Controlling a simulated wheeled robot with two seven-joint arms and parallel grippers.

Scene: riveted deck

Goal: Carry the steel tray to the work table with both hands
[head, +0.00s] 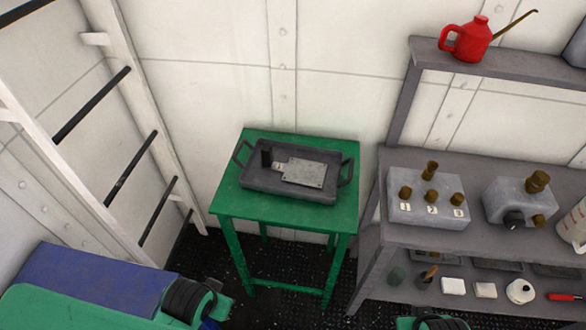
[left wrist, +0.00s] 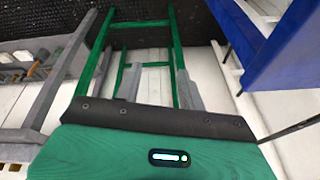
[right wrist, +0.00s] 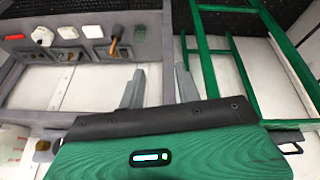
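The dark grey steel tray (head: 253,184) lies on a small green table (head: 228,204) in the head view. It has a loop handle at its left end and another at its right end. My right gripper (right wrist: 160,70) is likewise open and empty. Neither gripper touches the tray. I cannot tell which surface is the work table.
A grey bench (head: 400,232) with knobbed blocks stands right of the green table. A red oil can (head: 467,40) is on its upper shelf. A white ladder (head: 130,95) leans at left. A blue surface (head: 95,272) is at lower left. Dark floor shows below the green table.

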